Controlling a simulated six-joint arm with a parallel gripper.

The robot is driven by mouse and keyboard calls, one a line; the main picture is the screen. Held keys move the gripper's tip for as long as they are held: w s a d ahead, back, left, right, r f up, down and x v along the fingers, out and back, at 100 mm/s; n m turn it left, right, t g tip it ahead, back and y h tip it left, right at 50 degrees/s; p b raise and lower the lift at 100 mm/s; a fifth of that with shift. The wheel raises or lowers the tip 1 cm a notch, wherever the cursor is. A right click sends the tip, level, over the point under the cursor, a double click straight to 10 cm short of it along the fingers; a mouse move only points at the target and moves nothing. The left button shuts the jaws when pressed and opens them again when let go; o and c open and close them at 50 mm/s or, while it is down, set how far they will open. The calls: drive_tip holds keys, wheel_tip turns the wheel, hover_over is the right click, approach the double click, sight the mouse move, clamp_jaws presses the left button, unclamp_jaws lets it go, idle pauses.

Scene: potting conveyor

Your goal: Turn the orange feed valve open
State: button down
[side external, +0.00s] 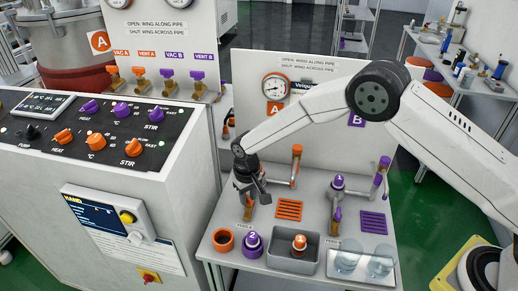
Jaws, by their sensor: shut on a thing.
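My gripper (251,197) points down at the left of the white bench, shut on the orange feed valve (249,211). Only a small orange and brassy part of the valve shows below the jaws; the gripper hides most of it, so I cannot tell how its wing lies to the pipe. A small label lies on the bench in front of it. A purple valve (337,215) stands to the right on the same bench.
An orange-topped upright pipe (296,155) and an orange grate (289,209) are right of my gripper. In front stand an orange cup (223,240), a purple weight-like piece (252,244), a grey tray (274,251) and glass jars (348,258). A control console (130,190) is left.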

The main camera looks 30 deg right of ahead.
sight(248, 198)
drive_tip(key=m, duration=0.4)
drive_tip(key=shift+m, duration=0.3)
drive_tip(key=m, duration=0.4)
drive_tip(key=shift+m, duration=0.4)
drive_tip(key=c, duration=0.7)
unclamp_jaws()
drive_tip(key=shift+o, duration=0.2)
drive_tip(key=shift+r, duration=0.1)
wheel_tip(248, 198, up, 7)
drive_tip(key=shift+r, duration=0.35)
